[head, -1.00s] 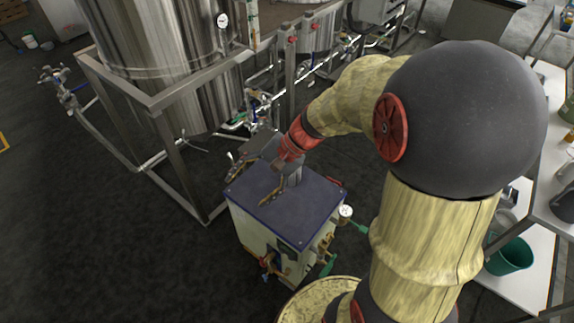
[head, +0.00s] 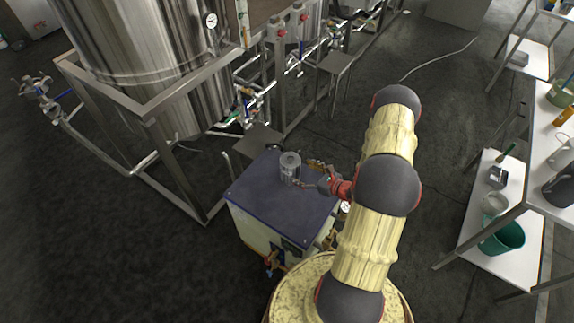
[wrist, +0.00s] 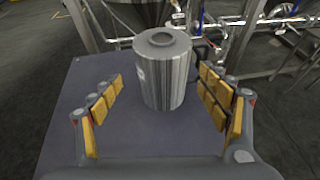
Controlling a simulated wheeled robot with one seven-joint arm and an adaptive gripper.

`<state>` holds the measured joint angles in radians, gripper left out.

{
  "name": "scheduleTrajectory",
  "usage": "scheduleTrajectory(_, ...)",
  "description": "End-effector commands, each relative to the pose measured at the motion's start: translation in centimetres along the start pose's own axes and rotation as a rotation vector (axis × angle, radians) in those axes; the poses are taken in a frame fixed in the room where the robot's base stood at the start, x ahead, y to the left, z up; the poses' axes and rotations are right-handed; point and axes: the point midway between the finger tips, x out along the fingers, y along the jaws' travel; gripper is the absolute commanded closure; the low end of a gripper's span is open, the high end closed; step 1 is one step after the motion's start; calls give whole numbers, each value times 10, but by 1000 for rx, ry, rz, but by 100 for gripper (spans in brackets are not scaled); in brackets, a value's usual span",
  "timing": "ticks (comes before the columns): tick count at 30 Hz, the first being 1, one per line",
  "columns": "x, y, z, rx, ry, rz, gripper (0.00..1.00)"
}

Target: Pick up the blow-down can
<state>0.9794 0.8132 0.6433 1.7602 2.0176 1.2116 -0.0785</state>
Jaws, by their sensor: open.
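The blow-down can is a small upright metal cylinder (head: 290,168) standing on the dark blue top of a boxy cabinet (head: 262,197). In the wrist view the can (wrist: 163,75) is upright near the middle, with a round neck on its top and a dark handle at its right side. My gripper (head: 308,179) is at the can's right side in the head view. In the wrist view my gripper (wrist: 163,100) is open, with one yellow-padded finger on each side of the can. Gaps show between the pads and the can.
A large steel tank (head: 150,60) in a metal frame stands behind and left of the cabinet. Pipes and valves (head: 240,112) run behind it. White shelves with a green bucket (head: 503,238) stand at the right. The dark floor between is open.

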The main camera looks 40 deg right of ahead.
Motion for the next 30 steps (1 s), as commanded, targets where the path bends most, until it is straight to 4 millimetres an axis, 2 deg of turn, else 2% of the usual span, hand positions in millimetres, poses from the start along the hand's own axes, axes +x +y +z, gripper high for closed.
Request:
scheduleTrajectory(14, 36, -3, -8, 9, 2, -10, 24)
scheduleTrajectory(22, 73, -4, -13, 8, 2, -7, 24)
scheduleTrajectory(30, 78, -5, -11, 9, 2, -10, 24)
